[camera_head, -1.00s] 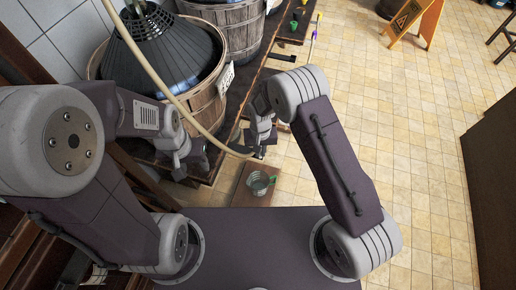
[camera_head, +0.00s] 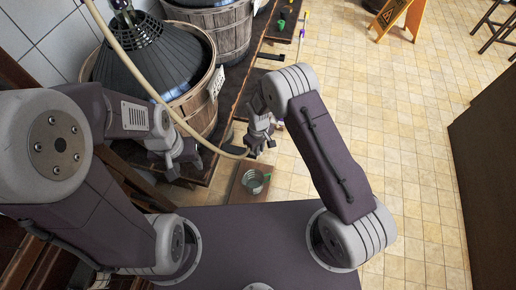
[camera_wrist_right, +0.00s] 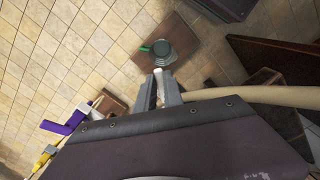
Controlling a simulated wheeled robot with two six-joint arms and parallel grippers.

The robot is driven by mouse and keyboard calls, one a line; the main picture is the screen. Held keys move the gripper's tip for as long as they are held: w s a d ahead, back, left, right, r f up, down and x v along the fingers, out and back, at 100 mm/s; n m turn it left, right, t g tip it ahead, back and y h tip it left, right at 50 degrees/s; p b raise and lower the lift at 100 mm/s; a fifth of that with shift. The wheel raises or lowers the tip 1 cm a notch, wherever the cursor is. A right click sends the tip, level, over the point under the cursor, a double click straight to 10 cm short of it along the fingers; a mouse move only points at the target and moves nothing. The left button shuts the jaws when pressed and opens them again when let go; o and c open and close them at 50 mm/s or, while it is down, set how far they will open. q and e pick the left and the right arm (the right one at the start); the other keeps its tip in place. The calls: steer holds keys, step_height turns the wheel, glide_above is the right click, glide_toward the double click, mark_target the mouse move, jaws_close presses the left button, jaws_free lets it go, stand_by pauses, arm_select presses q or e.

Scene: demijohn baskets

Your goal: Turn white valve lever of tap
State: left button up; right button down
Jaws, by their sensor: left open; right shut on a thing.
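My right gripper (camera_head: 260,149) is at the lower end of the tan hose (camera_head: 150,75), above a small glass jug (camera_head: 254,181). The right wrist view shows its two fingers (camera_wrist_right: 165,88) shut on a small white piece (camera_wrist_right: 158,80), which looks like part of the tap, perhaps its lever. The rest of the tap is hidden by my gripper. The hose (camera_wrist_right: 255,95) comes in from the right there, and the jug (camera_wrist_right: 161,50) lies beyond the fingertips. My left gripper (camera_head: 180,168) is open and empty near the bench edge, left of the hose end.
The hose runs from a dark-covered demijohn (camera_head: 138,60) in a wooden basket (camera_head: 203,100) on the bench. Another basket (camera_head: 226,35) stands behind. The jug rests on a low brown stand (camera_head: 243,192). Tiled floor to the right is open, up to a dark cabinet (camera_head: 490,190).

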stand_by(0.5)
steer(key=c, duration=1.4)
jaws_free()
steer(key=shift+c, duration=0.2)
steer(key=shift+r, duration=0.1)
step_height(320, 180, up, 9)
steer(key=p, duration=0.2)
steer(key=shift+d, duration=0.1)
